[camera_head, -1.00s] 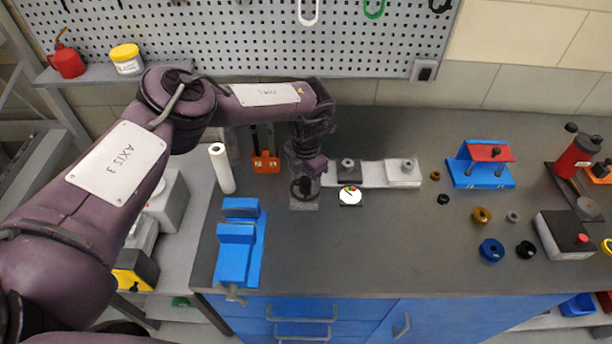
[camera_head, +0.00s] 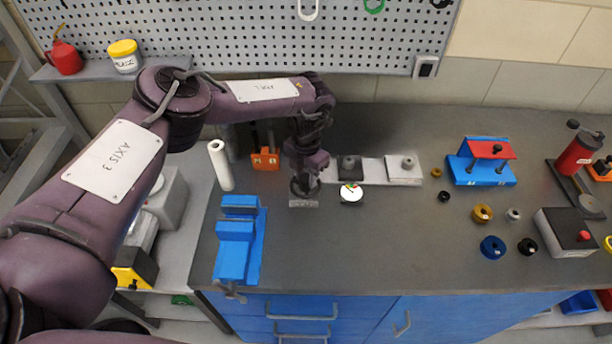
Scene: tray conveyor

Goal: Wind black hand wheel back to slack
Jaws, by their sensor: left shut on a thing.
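My left gripper (camera_head: 303,191) points down at the left end of a pale metal fixture (camera_head: 373,172) on the bench. It is shut on the black hand wheel (camera_head: 300,195), which is mostly hidden by the gripper and wrist. A round white dial (camera_head: 351,194) with a small coloured arc and a dark needle sits just right of the gripper, in front of the fixture. The needle's exact reading is too small to tell. My right gripper is not in view.
A blue vise (camera_head: 236,250) stands left of the gripper, with an orange block (camera_head: 265,160) behind it. A blue and red fixture (camera_head: 482,163), several loose rings and a grey box with a red button (camera_head: 567,233) are at right. The front middle of the bench is clear.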

